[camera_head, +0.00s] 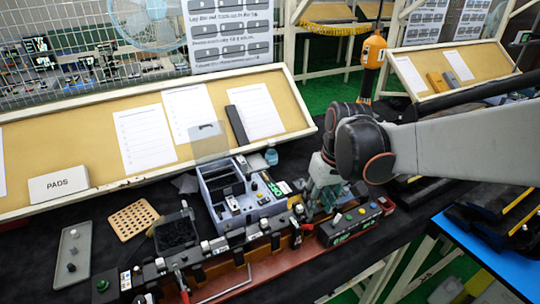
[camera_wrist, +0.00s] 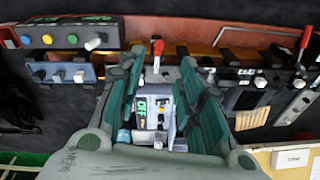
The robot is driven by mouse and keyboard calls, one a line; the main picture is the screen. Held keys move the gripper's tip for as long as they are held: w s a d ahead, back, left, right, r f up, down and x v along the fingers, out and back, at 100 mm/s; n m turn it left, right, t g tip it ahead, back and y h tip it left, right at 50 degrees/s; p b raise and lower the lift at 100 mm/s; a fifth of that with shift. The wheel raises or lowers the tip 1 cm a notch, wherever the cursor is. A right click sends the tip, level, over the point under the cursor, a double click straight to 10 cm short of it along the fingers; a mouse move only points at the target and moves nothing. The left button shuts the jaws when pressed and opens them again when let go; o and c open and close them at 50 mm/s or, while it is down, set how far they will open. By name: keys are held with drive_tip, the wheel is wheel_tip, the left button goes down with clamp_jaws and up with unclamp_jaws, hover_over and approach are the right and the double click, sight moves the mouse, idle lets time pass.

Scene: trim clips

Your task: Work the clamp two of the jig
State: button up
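The jig (camera_head: 225,262) is a long dark rail on a reddish base along the front of the bench, with several blocks and pale knobs. One clamp with a red handle (camera_head: 182,282) is at its left part; a red lever (camera_wrist: 305,38) shows at the right of the wrist view. Another clamp's red handle (camera_wrist: 157,47) stands upright near my fingertips in the wrist view. I cannot read which is clamp two. My gripper (camera_head: 318,202) is over the right part of the jig. Its green fingers (camera_wrist: 160,72) are apart, with no object held between them; contact is unclear.
A button box (camera_head: 350,224) adjoins the jig on the right. A grey compartment bin (camera_head: 215,188) stands behind it. A perforated tan plate (camera_head: 133,218), a black tray (camera_head: 177,232) and a grey tray (camera_head: 72,254) lie left. A sloped board (camera_head: 90,115) with papers bounds the back.

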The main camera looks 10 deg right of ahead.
sight(309, 227)
drive_tip(key=shift+g, duration=0.7)
drive_tip(key=f+p, duration=0.1)
drive_tip(key=f, duration=0.3)
drive_tip(key=w+f, duration=0.1)
drive_tip(key=f, duration=0.3)
drive_tip(key=a+f+p, duration=0.1)
drive_tip(key=f, duration=0.3)
drive_tip(key=shift+w+f+p, duration=0.1)
drive_tip(key=shift+w+p, duration=0.25)
drive_tip(key=shift+w, duration=0.05)
clamp_jaws()
